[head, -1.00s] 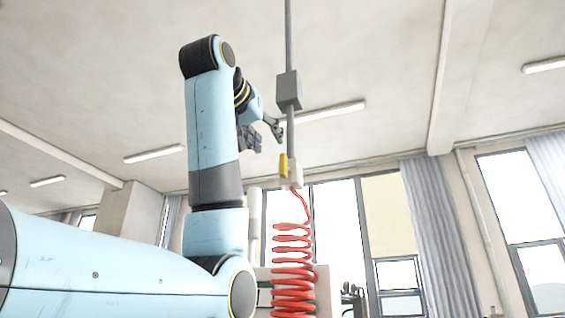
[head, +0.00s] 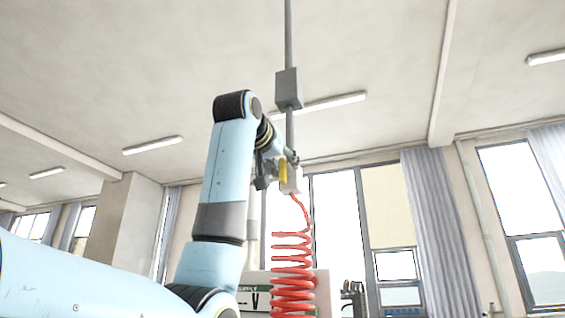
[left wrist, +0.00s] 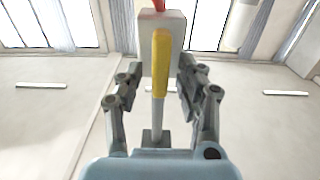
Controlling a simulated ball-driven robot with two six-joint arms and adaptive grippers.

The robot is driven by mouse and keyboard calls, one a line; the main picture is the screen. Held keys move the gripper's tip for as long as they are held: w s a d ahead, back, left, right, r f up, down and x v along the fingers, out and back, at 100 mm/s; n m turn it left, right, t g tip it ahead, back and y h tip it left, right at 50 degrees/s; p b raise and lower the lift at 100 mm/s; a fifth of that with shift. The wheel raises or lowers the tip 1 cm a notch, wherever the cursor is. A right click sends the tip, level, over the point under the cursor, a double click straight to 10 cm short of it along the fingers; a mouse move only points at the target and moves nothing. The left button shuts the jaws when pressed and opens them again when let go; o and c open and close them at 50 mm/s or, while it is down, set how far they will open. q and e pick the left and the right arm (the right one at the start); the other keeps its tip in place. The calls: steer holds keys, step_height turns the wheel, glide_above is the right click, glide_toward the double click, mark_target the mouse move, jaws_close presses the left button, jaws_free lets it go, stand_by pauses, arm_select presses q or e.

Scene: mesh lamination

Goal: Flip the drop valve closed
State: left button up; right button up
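The drop valve is a pale block (head: 292,181) at the lower end of a hanging grey pipe, with a yellow lever (head: 283,172) on its near side. In the left wrist view, turned upside down, the block (left wrist: 174,30) is at the top and the yellow lever (left wrist: 161,60) lies along the pipe direction. My right gripper is not in view.
A red coiled hose (head: 293,270) hangs from the valve. A grey box (head: 288,89) sits higher on the pipe. A pale panel (head: 322,290) with lettering stands behind the coil. Dark equipment (head: 353,293) is at the lower right. Air right of the pipe is clear.

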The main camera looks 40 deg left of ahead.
arm_select(q)
jaws_close()
stand_by(0.3)
steer(key=n+b, duration=0.1)
steer(key=n, duration=0.1)
steer(key=n+b, duration=0.1)
steer(key=shift+s+a+f+n+b, duration=0.1)
steer(key=shift+a+f+n+b, duration=0.05)
steer(key=shift+a+n+b, duration=0.15)
steer(key=n+b, duration=0.3)
steer(key=n, duration=0.1)
steer(key=f+n+b, duration=0.1)
steer(key=n+b, duration=0.2)
steer(key=n, duration=0.2)
steer(key=a+n+b, duration=0.1)
steer(key=n+b, duration=0.2)
steer(key=n, duration=0.2)
steer(key=shift+s+f, duration=0.1)
steer(key=shift+f, duration=0.2)
steer(key=shift+n+b, duration=0.3)
steer(key=shift+b, duration=0.05)
